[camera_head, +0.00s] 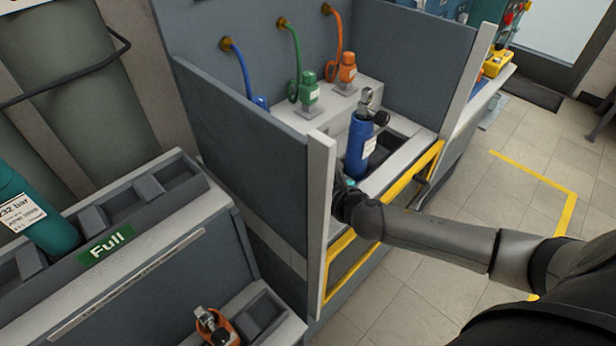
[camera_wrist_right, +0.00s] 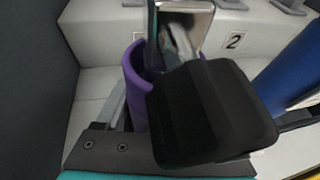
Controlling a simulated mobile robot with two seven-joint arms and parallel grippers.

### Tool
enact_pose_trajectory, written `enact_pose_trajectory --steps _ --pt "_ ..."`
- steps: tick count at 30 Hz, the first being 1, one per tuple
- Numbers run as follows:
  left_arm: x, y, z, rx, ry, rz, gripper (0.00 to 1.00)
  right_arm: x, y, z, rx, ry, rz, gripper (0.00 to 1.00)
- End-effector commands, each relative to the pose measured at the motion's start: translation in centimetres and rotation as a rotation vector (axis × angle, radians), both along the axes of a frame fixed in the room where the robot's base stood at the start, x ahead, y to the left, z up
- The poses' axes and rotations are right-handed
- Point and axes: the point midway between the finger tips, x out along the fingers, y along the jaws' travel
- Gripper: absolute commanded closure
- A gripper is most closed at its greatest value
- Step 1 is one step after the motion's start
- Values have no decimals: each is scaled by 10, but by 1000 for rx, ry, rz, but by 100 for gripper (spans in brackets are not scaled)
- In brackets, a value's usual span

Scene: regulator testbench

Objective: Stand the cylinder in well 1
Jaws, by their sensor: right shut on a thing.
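In the right wrist view a purple collar (camera_wrist_right: 136,75) curves around a bright metal valve (camera_wrist_right: 183,28); this looks like the top of the cylinder. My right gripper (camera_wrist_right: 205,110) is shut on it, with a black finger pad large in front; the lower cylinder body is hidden. In the head view my right arm reaches in to the bench front, and its gripper is mostly hidden behind the bench's left side panel (camera_head: 320,215). The label of well 1 is not visible. A "2" label (camera_wrist_right: 235,42) is on the pale step behind. My left gripper is not in view.
A blue cylinder (camera_head: 359,143) stands tilted-looking in the bench, right of my gripper; it also shows in the right wrist view (camera_wrist_right: 295,65). Green (camera_head: 309,93) and orange (camera_head: 347,69) regulators sit behind. A yellow-framed front (camera_head: 400,187) edges the bench. A "Full" rack (camera_head: 165,250) stands left.

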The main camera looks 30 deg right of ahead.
Motion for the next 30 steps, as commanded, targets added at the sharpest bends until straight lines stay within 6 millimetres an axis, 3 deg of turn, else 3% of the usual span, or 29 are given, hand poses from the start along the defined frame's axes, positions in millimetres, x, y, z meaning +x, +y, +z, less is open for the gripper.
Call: enact_pose_trajectory --steps 2,3,10,22,30 --pt "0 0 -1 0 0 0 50 2 0 2 1 -8 1 100" --pt "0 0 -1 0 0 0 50 2 0 2 1 -8 1 29" --pt "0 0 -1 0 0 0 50 1 0 1 0 -4 0 3" --pt "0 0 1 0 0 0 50 -7 -1 0 0 4 0 0" --pt "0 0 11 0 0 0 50 -41 -5 15 -1 5 1 0"
